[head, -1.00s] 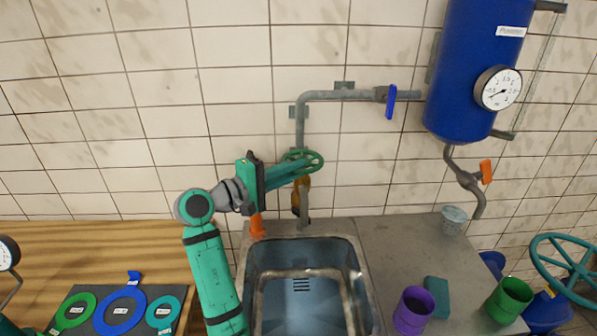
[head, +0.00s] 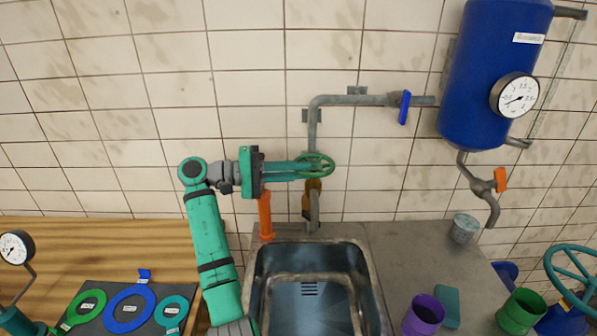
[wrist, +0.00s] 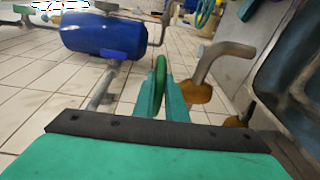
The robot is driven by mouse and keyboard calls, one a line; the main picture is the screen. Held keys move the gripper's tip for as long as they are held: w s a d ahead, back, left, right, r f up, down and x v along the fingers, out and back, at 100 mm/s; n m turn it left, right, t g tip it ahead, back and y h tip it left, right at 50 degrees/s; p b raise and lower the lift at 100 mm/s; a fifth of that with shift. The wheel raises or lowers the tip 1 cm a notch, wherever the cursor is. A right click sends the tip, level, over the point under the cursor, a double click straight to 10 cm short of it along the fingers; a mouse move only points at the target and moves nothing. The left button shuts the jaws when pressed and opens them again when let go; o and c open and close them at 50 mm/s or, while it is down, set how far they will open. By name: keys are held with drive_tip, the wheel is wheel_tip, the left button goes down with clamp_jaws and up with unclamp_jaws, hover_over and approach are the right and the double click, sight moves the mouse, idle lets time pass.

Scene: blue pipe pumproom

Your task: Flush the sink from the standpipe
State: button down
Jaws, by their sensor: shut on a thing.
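A grey standpipe (head: 313,132) comes down the tiled wall to a green handwheel (head: 320,166), with a brass body (head: 313,191) and a spout (head: 314,212) below. My gripper (head: 312,167) reaches in from the left and is shut on the rim of the green handwheel. In the wrist view the wheel (wrist: 160,78) shows edge-on between the fingers. The steel sink (head: 309,289) sits below, its basin looking empty of objects. Whether water runs from the spout cannot be told.
A blue lever (head: 405,107) is on the upper pipe. A blue tank (head: 494,75) with a gauge (head: 514,96) and orange lever (head: 500,179) hangs right. An orange post (head: 265,215) stands below my gripper. Cups, a teal block (head: 447,305) and a bucket (head: 464,228) are on the right counter.

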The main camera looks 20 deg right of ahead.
drive_tip(key=shift+d+r, duration=0.1)
drive_tip(key=c, duration=1.8)
unclamp_jaws()
drive_tip(key=a, duration=0.3)
drive_tip(key=w+a, duration=0.1)
drive_tip(key=a, duration=0.6)
drive_tip(key=shift+w+a+r, duration=0.2)
drive_tip(key=shift+w+a, duration=0.05)
drive_tip(key=shift+a, duration=0.15)
